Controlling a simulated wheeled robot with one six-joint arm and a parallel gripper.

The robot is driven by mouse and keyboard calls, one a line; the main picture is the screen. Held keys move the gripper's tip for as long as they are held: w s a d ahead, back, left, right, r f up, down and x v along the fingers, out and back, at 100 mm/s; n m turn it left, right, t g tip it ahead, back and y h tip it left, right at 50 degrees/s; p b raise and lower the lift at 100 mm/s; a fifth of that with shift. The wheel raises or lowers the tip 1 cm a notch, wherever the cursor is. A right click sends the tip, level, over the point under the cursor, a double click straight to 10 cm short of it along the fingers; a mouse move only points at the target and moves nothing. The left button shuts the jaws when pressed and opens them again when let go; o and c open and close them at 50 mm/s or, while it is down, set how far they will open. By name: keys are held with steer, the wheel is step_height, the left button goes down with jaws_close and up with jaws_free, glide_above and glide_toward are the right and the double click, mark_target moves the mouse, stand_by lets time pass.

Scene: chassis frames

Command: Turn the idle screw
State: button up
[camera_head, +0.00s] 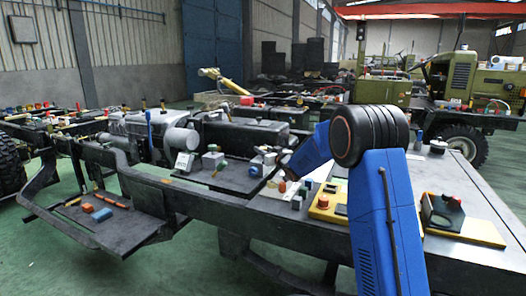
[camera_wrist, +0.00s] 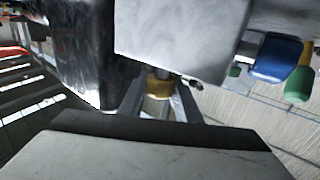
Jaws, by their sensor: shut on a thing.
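In the wrist view, a small brass-coloured knob, seemingly the idle screw (camera_wrist: 159,86), sits under a grey metal block (camera_wrist: 185,35). My gripper (camera_wrist: 160,106) has its two fingers on either side of the knob and is shut on it. A dark shaft above the knob runs up behind the block. In the head view, my blue arm bends left over the bench, and its end is near the small parts on a black plate (camera_head: 228,180). The screw and fingertips are too small or hidden to make out there.
A yellow tray (camera_head: 325,212) and a yellow plate with a black bracket (camera_head: 443,212) lie near my arm. Grey blocks (camera_head: 212,160) stand on the black plate. In the wrist view, blue (camera_wrist: 275,58) and green (camera_wrist: 299,85) handles are at the right.

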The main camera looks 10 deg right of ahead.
steer(key=n+g+y, duration=0.3)
steer(key=y, duration=0.1)
steer(key=n+g+y, duration=0.3)
steer(key=y, duration=0.1)
steer(key=shift+w+d+f, duration=0.1)
steer(key=shift+n+g+y, duration=0.8)
steer(key=shift+n+g, duration=0.4)
steer(key=shift+g, duration=0.3)
steer(key=shift+n+g+y, duration=0.8)
steer(key=shift+n+g, duration=0.4)
steer(key=shift+g, duration=0.6)
steer(key=o, duration=1.1)
steer(key=shift+c, duration=0.2)
steer(key=shift+t, duration=0.4)
steer(key=m+t+h, duration=0.2)
steer(key=t, duration=0.1)
steer(key=m+t+h, duration=0.2)
steer(key=m+t, duration=0.1)
steer(key=t, duration=0.1)
steer(key=shift+s+a, duration=0.2)
steer(key=shift+m+t+h, duration=1.25)
steer(key=shift+m+h, duration=0.35)
steer(key=shift+h, duration=0.45)
steer(key=shift+m+t+h, duration=1.25)
steer(key=shift+m+h, duration=0.35)
steer(key=shift+h, duration=0.45)
